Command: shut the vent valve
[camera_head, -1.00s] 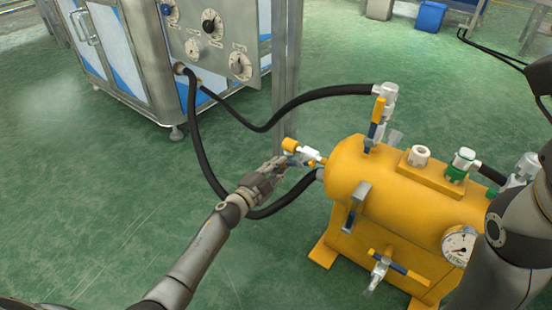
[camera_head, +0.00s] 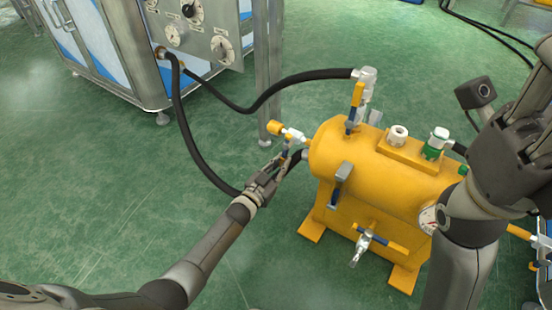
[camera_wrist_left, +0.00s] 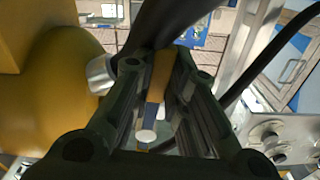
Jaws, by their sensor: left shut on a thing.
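A yellow tank (camera_head: 375,165) on feet stands right of centre in the head view. A small silver valve (camera_head: 294,135) with a yellow cap (camera_head: 275,127) sticks out from its left end. My left gripper (camera_head: 275,172) is just below this valve, shut on its lever. In the left wrist view, the yellow-and-blue lever (camera_wrist_left: 157,90) lies between the fingers (camera_wrist_left: 160,110); part of it is hidden.
Black hoses (camera_head: 255,100) run from a steel cabinet (camera_head: 110,60) with a gauge panel (camera_head: 200,30) to the tank. One passes close behind my left gripper. A steel post (camera_head: 267,70) stands behind the valve. The green floor at left is clear.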

